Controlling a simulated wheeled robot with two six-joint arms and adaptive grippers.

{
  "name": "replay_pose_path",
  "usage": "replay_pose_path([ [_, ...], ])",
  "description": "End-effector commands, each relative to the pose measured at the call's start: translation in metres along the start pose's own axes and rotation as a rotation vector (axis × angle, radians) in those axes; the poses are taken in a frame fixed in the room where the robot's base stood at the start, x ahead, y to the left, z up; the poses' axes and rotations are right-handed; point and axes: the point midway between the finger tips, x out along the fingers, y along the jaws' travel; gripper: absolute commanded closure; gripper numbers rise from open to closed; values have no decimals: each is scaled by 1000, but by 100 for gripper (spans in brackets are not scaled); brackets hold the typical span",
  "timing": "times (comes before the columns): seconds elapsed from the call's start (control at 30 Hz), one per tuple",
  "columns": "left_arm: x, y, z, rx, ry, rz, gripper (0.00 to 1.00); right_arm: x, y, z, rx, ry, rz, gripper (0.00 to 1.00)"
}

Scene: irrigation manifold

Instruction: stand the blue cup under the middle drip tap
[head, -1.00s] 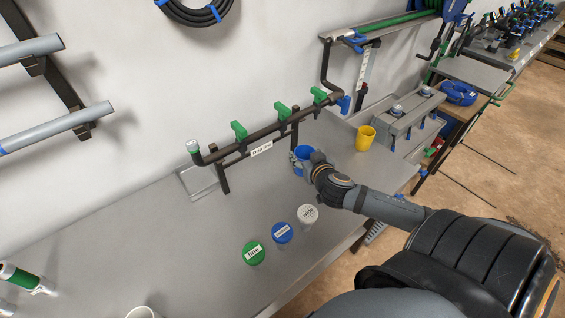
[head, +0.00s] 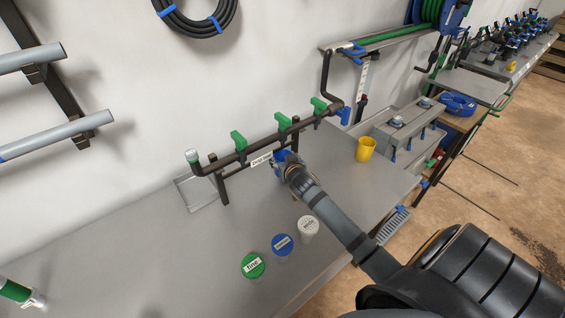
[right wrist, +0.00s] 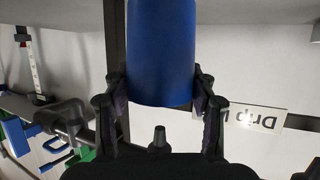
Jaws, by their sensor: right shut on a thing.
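The blue cup (head: 280,156) is in my right gripper (head: 288,165), mostly hidden behind it in the head view. In the right wrist view my right gripper (right wrist: 160,98) has a finger on each side of the blue cup (right wrist: 161,50) and is shut on it. The dark manifold pipe carries three green-handled taps: left (head: 238,140), middle (head: 284,121) and right (head: 318,105). The cup is close to the pipe, near the middle tap; whether it is directly under it or touches the bench I cannot tell. My left gripper is not in view.
A drip label (head: 261,160) is on the manifold. A yellow cup (head: 365,149) stands to the right. Green (head: 253,265), blue (head: 282,245) and white (head: 308,226) labelled lids are in front.

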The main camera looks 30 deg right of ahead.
Motion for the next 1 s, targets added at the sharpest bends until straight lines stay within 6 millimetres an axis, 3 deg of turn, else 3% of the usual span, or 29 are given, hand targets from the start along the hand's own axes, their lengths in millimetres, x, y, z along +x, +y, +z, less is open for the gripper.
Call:
replay_pose_path([
  [0.07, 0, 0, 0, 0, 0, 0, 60, 5, 0, 14, 1, -4, 0, 68],
  [0.5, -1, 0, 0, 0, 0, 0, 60, 12, -2, 22, 0, 0, -1, 68],
  [0.53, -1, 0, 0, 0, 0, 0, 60, 13, -2, 22, 0, 0, -1, 42],
  [0.7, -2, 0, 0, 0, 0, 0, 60, 12, -2, 21, 0, 0, -1, 20],
  [1.0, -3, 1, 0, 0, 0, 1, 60, 12, -2, 19, -1, 0, 0, 20],
])
